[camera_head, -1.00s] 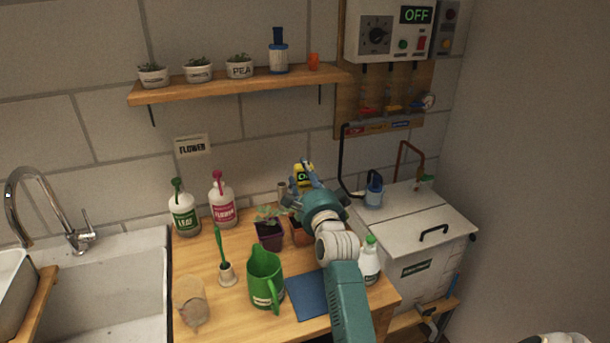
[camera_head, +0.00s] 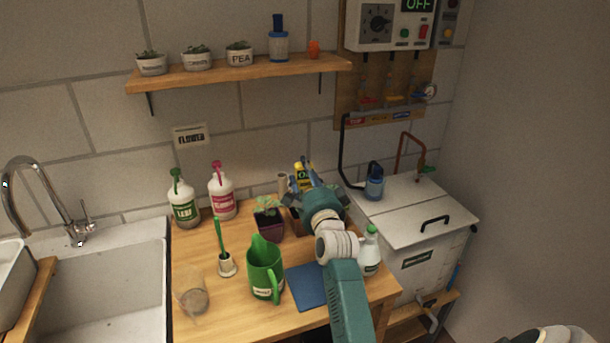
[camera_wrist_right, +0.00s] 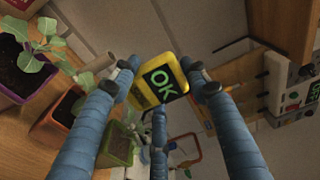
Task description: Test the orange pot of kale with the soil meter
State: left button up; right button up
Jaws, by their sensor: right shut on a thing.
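My right gripper (camera_wrist_right: 162,80) is shut on the yellow soil meter (camera_wrist_right: 150,88), whose screen reads OK in the right wrist view. In the head view the meter (camera_head: 301,178) shows yellow behind my right gripper, above the back of the bench. An orange-brown pot (camera_wrist_right: 50,125) with dark soil shows at the left of the wrist view; in the head view it is mostly hidden behind my right gripper. The meter's probe tip is hidden, so I cannot tell whether it is in soil. My left gripper is not in view.
A purple pot with a leafy plant (camera_head: 270,228) stands just left of the orange-brown pot. A green jug (camera_head: 264,272), a blue mat (camera_head: 307,288) and a spray bottle (camera_head: 369,255) are nearer. Two white bottles stand at the back left.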

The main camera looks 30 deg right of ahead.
jog(key=shift+f+b, duration=0.55)
jog(key=shift+f, duration=0.55)
dwell(0.7)
notch_tip(320, 180, up, 11)
jog(key=p, duration=1.1)
jog(key=shift+r, duration=0.15)
dwell(0.5)
